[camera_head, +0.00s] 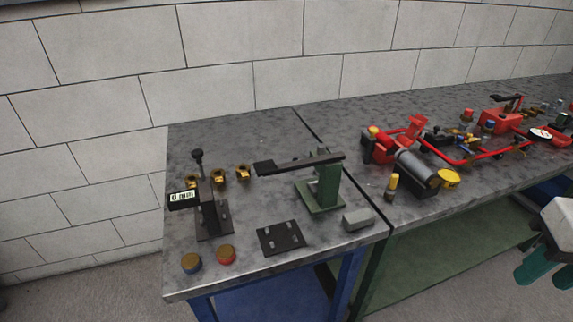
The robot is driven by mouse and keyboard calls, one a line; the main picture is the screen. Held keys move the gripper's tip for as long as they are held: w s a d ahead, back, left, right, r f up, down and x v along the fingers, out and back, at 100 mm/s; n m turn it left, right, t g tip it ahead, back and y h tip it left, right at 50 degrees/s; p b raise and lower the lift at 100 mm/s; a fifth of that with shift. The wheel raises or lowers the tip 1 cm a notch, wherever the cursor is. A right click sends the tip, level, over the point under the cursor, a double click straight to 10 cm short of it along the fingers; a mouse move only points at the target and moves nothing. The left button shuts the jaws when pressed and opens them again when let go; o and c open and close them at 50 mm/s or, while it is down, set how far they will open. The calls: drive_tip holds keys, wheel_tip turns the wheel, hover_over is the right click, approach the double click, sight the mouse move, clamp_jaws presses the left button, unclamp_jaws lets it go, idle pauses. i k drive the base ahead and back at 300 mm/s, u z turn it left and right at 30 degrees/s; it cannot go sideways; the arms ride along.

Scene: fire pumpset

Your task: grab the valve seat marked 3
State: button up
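Several small brass parts stand on the near grey table. Three brass pieces sit in a row toward the back left: a left one (191,181), a middle one (218,177) and a right one (243,173). They look like valve seats, but no number is readable on any of them, so I cannot tell which is marked 3. The left piece is partly hidden behind a black stand with a digital display. My gripper (543,279), with dark teal fingers, hangs at the right edge of the view, far from the brass pieces. Its fingers look apart, with nothing seen between them.
The black gauge stand (211,212) rises just in front of the brass row. A green press (322,185) reaches its black lever toward the row. Red pump parts (395,145) crowd the right table.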

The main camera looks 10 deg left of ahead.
sight(217, 177)
drive_tip(key=z, duration=0.2)
drive_tip(key=i, duration=0.6)
drive_tip(key=u, duration=1.7)
